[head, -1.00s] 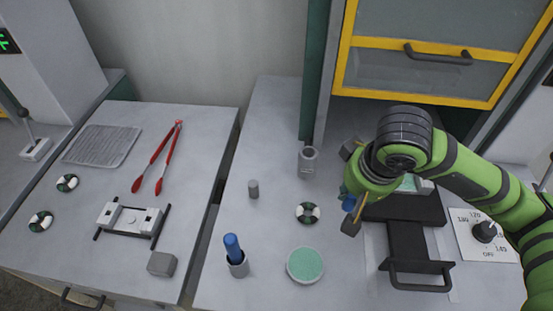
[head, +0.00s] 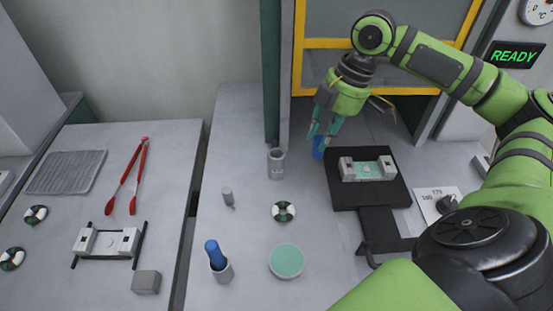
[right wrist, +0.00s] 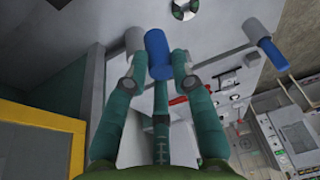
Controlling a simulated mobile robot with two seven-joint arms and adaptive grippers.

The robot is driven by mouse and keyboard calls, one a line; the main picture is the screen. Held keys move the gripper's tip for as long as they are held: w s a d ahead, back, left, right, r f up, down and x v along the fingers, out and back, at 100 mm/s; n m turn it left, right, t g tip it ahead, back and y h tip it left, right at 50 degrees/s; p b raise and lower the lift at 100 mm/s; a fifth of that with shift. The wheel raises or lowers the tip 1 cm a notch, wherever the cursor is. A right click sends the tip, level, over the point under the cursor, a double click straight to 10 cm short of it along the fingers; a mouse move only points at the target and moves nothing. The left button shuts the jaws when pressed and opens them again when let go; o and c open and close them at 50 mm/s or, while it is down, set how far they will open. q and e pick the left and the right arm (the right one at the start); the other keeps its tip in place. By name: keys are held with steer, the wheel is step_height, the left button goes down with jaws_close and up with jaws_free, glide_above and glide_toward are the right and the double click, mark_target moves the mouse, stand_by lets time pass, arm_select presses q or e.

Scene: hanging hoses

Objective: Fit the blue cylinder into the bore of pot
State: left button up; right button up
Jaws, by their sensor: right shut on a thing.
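My right gripper (head: 322,136) has teal fingers, points downward and is shut on a blue cylinder (head: 318,148). The right wrist view shows the blue cylinder (right wrist: 158,55) between the fingertips. A grey upright pot (head: 276,164) with an open top stands on the counter, left of the held cylinder in the head view. In the right wrist view a grey round thing, seemingly the pot (right wrist: 133,38), lies just left of the cylinder. The cylinder is outside the pot. My left gripper is not in view.
A black plate (head: 345,195) bearing a grey-and-green fixture is right of the held cylinder. A small grey cylinder (head: 228,197), a ring (head: 284,211) and a green-topped disc (head: 286,261) share the counter. Yellow-framed cabinet behind.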

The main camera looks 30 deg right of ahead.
steer(key=shift+w+d+r+n, duration=0.1)
steer(key=shift+d+r+n, duration=0.5)
steer(key=shift+r, duration=0.2)
steer(key=p, duration=0.4)
glide_above(277, 164)
steer(key=w+d, duration=0.2)
step_height(277, 164, down, 7)
step_height(277, 164, down, 3)
steer(key=shift+f+p, duration=0.15)
steer(key=shift+p, duration=0.6)
steer(key=shift+f, duration=0.3)
steer(key=o, duration=1)
steer(key=shift+f, duration=0.1)
steer(key=shift+c, duration=0.2)
